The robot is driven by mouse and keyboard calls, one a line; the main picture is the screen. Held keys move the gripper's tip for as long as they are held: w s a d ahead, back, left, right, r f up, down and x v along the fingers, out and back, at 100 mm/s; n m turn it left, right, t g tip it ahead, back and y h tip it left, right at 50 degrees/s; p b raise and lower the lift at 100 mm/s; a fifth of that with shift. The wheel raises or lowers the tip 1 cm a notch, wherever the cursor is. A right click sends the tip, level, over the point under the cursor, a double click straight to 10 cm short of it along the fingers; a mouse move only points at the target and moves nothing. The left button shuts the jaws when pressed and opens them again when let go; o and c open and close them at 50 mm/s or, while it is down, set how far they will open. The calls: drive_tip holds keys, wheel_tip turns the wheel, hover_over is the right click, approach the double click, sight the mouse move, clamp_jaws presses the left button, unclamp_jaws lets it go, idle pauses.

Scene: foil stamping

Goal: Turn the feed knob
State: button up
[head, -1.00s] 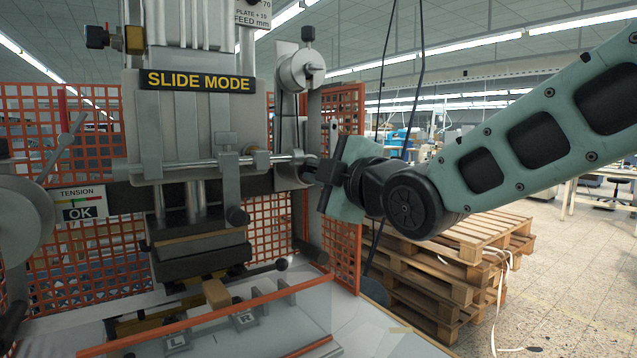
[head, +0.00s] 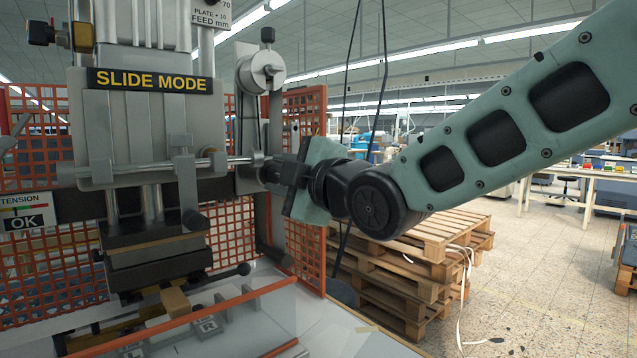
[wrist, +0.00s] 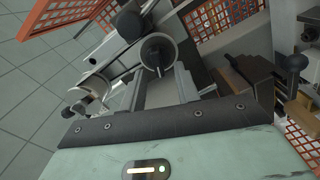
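The FEED mm scale plate (head: 211,14) is at the top of the press. What appears to be the feed knob (head: 249,173) is a grey cylinder at the right end of a horizontal shaft. In the wrist view a dark round knob face (wrist: 158,52) with a pale rim is straight ahead of my gripper. My gripper (head: 272,173) points left at the shaft end, its body just right of the knob. The fingers overlap the knob area and are partly hidden, so neither contact nor finger gap is clear.
A round drum with a black handle (head: 262,68) stands above the shaft. Orange mesh guards (head: 306,110) flank the press behind my gripper. An orange-edged clear guard (head: 180,318) fronts the bed. Stacked pallets (head: 425,245) stand to the right, with open floor beyond.

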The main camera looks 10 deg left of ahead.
drive_tip(key=b+v, duration=0.3)
drive_tip(key=v, duration=1.3)
drive_tip(key=shift+s+d+b, duration=0.15)
drive_tip(key=shift+d+b, duration=0.1)
drive_tip(key=shift+b, duration=0.05)
drive_tip(key=s+d+f+m+g+h+p, duration=0.1)
drive_tip(key=s+d+f+m+g+h, duration=0.15)
drive_tip(key=f, duration=0.35)
drive_tip(key=s+d+f+m+g+h+p, duration=0.1)
drive_tip(key=d+f+m+h, duration=0.1)
drive_tip(key=f+m+h, duration=0.3)
drive_tip(key=s+d+f+m+g+h+p, duration=0.1)
drive_tip(key=s+d+f+m+g, duration=0.1)
drive_tip(key=f, duration=0.6)
drive_tip(key=s+d+f+m+g+h+p, duration=0.1)
drive_tip(key=s+d+f+m+g+h, duration=0.1)
drive_tip(key=s+d+f+m+g, duration=0.1)
drive_tip(key=s+d+f+m+g+h, duration=0.2)
drive_tip(key=s+d+f+m+g, duration=0.1)
drive_tip(key=s, duration=0.5)
drive_tip(key=shift+s+d+f+p, duration=0.3)
drive_tip(key=shift+d+f, duration=0.4)
drive_tip(key=shift+d, duration=0.45)
drive_tip(key=shift+w+m+g, duration=0.1)
drive_tip(key=shift+m+g, duration=0.15)
